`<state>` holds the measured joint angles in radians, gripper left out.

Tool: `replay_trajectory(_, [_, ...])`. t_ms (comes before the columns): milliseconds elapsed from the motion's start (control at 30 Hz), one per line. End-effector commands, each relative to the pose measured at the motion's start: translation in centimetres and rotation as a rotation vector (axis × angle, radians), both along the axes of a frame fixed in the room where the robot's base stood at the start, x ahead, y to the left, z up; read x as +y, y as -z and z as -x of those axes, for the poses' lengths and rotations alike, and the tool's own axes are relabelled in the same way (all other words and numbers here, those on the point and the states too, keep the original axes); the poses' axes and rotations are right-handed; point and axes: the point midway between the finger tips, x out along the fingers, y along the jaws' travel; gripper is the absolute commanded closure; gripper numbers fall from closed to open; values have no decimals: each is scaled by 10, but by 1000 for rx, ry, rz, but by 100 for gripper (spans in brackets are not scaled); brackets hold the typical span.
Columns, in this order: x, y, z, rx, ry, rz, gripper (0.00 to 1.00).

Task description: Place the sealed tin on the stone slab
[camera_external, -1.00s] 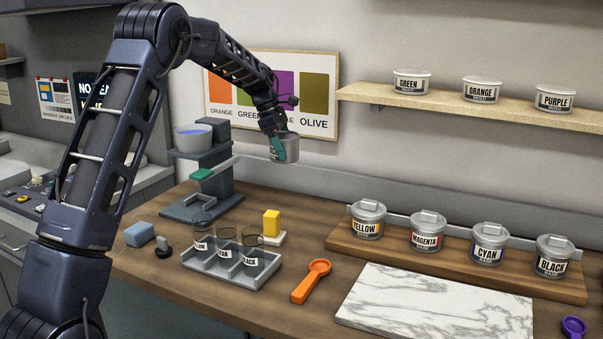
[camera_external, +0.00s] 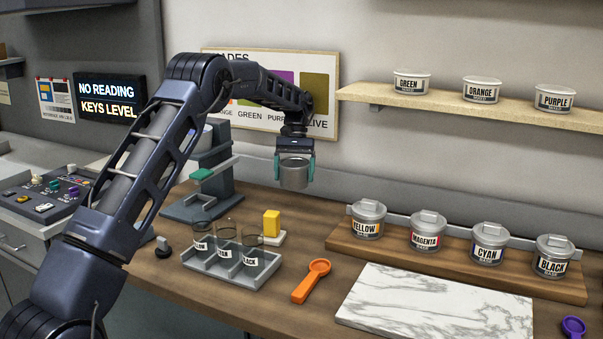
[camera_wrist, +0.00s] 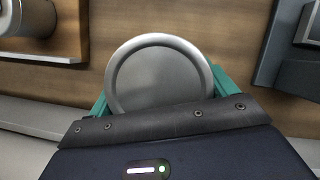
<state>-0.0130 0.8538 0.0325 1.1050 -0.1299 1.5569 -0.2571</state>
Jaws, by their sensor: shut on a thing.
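The sealed tin (camera_external: 293,174) is a plain grey metal can, held upright in the air above the back of the wooden counter. My gripper (camera_external: 294,165) is shut on it, with a teal finger on each side. In the wrist view the tin's round, flat top (camera_wrist: 158,75) shows between the teal fingers. The stone slab (camera_external: 435,303) is a white, grey-veined marble board lying flat at the front right of the counter. Its top is bare. The tin is to the left of the slab, behind it and well above the counter.
A wooden rack with lidded tins (camera_external: 427,237) stands behind the slab. An orange scoop (camera_external: 311,281), a tray of glass beakers (camera_external: 232,267) and a yellow block (camera_external: 271,223) lie left of it. A purple scoop (camera_external: 573,327) is at right. A shelf (camera_external: 470,108) holds tubs.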

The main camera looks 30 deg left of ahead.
Motion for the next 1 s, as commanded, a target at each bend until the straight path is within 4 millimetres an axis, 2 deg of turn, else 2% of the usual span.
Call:
replay_trajectory(300, [-5, 11, 0, 3, 204, 1, 55])
replay_trajectory(400, [-13, 14, 6, 5, 252, 2, 55])
replay_trajectory(767, [-44, 12, 38, 0, 102, 2, 55])
replay_trajectory(1000, [-73, 8, 73, 0, -77, 2, 55])
